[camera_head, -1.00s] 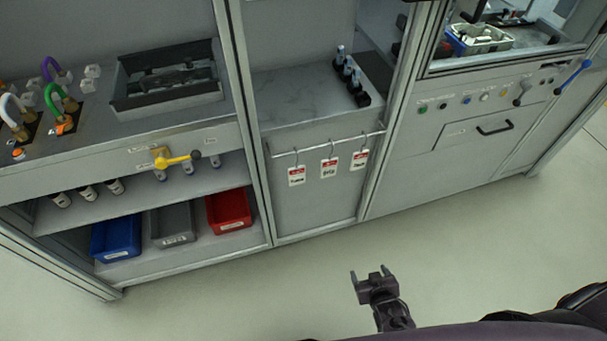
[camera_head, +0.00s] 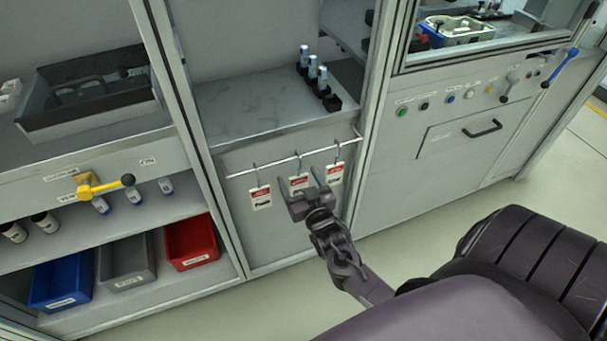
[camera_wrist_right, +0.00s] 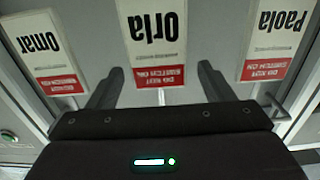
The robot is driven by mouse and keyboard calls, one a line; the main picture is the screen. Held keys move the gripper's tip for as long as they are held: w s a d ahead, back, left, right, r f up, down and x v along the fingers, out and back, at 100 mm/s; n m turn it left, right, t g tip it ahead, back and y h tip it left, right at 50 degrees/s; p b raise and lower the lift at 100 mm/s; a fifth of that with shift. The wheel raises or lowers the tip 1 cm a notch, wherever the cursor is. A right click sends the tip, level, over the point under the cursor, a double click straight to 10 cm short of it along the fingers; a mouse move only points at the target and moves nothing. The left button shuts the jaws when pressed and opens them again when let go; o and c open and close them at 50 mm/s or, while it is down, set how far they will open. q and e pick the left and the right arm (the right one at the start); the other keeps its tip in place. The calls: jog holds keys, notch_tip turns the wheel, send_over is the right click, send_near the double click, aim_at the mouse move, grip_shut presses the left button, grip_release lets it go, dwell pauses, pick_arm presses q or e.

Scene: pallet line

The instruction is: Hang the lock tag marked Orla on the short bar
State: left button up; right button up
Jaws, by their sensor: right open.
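Three white tags with red bands hang on hooks from a thin bar (camera_head: 235,174) on the middle cabinet front. In the right wrist view, upside down, they read Omar (camera_wrist_right: 35,40), Orla (camera_wrist_right: 153,30) and Paola (camera_wrist_right: 278,35). In the head view Paola (camera_head: 261,198) is at left, Orla (camera_head: 302,181) in the middle, partly hidden by my gripper, and Omar (camera_head: 334,173) at right. My right gripper (camera_head: 299,179) is open in front of the Orla tag; its fingers (camera_wrist_right: 160,75) point at that tag from either side. Contact cannot be told. My left gripper is not in view.
Dark-based bottles (camera_head: 322,83) stand on the shelf above the bar. A yellow valve handle (camera_head: 90,186) juts out at left, above blue (camera_head: 62,283), grey (camera_head: 126,264) and red (camera_head: 191,243) bins. A panel with buttons and a black handle (camera_head: 482,129) is at right.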

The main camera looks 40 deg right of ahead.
aim_at(299, 175)
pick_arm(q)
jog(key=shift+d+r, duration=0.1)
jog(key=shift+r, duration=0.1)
pick_arm(e)
jog(key=shift+x, duration=1.25)
jog(key=c, duration=1.2)
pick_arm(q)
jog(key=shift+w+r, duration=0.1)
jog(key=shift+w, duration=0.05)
